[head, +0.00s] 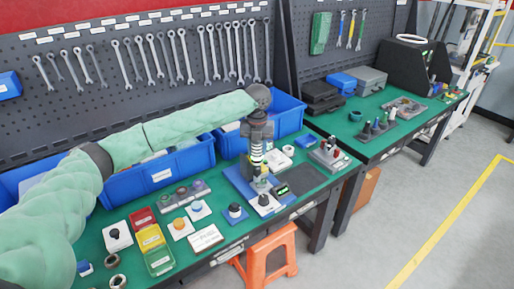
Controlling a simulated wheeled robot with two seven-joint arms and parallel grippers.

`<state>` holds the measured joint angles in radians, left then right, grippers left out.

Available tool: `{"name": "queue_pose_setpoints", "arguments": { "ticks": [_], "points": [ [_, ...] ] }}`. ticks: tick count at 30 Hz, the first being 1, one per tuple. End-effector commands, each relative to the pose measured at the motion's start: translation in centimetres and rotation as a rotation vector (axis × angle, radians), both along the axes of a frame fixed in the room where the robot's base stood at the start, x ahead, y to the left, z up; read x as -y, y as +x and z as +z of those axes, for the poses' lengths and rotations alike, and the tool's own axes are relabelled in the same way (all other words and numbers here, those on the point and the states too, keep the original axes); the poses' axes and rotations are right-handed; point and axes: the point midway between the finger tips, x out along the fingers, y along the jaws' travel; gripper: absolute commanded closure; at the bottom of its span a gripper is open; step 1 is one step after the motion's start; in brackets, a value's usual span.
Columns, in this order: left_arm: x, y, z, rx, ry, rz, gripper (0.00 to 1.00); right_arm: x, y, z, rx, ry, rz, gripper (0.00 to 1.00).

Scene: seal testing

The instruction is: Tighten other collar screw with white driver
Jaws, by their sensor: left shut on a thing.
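My left arm reaches in from the left across the green bench, and its black gripper (260,169) points straight down over a blue plate (239,184). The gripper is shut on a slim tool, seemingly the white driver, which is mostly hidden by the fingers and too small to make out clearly. Right below is a small fixture with a white base and dark top (264,200), at the plate's front. The collar and its screws cannot be told apart at this size. Whether the driver tip touches a screw cannot be seen. My right gripper is not in view.
Blue bins (161,175) line the back of the bench. A dark mat (302,180) and a block with coloured pegs (329,154) lie to the right. Yellow and red boxes (152,240) stand front left. An orange stool (270,255) is below the front edge.

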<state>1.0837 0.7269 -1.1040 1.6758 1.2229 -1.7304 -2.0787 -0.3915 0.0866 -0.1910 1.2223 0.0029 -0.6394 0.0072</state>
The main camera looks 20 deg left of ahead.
Motion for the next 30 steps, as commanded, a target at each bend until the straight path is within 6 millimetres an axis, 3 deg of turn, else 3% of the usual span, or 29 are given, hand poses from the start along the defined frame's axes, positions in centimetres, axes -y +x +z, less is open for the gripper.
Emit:
{"name": "queue_pose_setpoints", "arguments": {
  "ticks": [30],
  "points": [
    [0.01,0.02,-0.06,0.001,-0.001,0.0,0.92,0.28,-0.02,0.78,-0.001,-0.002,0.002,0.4]
  ]
}}
